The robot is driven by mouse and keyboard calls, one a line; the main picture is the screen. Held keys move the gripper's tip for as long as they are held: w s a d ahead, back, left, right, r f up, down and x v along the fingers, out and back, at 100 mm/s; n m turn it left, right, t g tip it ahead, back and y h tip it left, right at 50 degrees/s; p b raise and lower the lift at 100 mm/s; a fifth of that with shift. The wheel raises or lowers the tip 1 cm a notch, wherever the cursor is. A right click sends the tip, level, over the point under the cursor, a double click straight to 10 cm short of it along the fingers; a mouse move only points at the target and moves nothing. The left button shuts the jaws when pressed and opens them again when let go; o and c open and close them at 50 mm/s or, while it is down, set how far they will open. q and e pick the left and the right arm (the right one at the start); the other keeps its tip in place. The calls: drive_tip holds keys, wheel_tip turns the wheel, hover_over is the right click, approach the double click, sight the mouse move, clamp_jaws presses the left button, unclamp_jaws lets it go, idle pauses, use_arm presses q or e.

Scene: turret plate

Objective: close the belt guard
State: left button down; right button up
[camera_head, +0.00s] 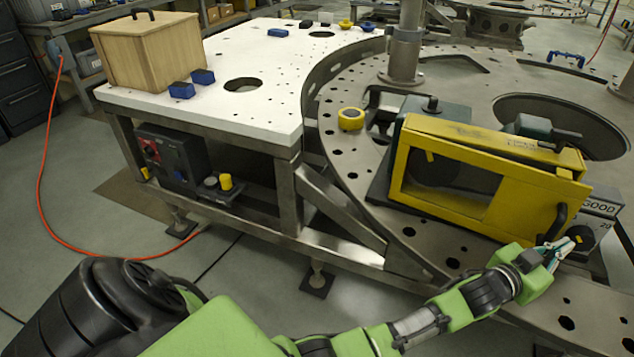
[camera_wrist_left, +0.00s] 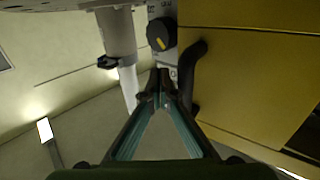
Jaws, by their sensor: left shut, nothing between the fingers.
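The yellow belt guard (camera_head: 515,200) is a framed cover with a window, on a machine on the round metal turret plate (camera_head: 345,165). A black handle (camera_head: 556,222) stands on its right end. My left gripper (camera_head: 562,249) is shut and empty, close beside the lower part of this handle. In the left wrist view, the gripper tips (camera_wrist_left: 160,75) lie just left of the curved black handle (camera_wrist_left: 190,75), with the yellow guard (camera_wrist_left: 240,75) behind it. I cannot tell whether the tips touch the handle. My right gripper is not in view.
A grey box with a dark knob (camera_head: 580,237) and a "GOOD" label stands right of the guard, very near my left gripper. A yellow tape roll (camera_head: 351,118) lies left of the machine. A white table (camera_head: 270,60) holds a wooden box (camera_head: 150,50).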

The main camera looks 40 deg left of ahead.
use_arm(q)
drive_tip(key=shift+w+a+r+b, duration=0.1)
drive_tip(key=shift+w+b, duration=0.25)
drive_tip(key=shift+w, duration=0.6)
drive_tip(key=shift+w+a+r+b, duration=0.1)
drive_tip(key=shift+w+b, duration=0.2)
drive_tip(key=shift+w, duration=0.65)
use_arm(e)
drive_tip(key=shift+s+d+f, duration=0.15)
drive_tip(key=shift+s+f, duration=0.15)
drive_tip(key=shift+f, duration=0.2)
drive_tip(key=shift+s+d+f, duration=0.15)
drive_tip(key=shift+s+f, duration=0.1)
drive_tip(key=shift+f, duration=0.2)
use_arm(q)
drive_tip(key=shift+f, duration=0.1)
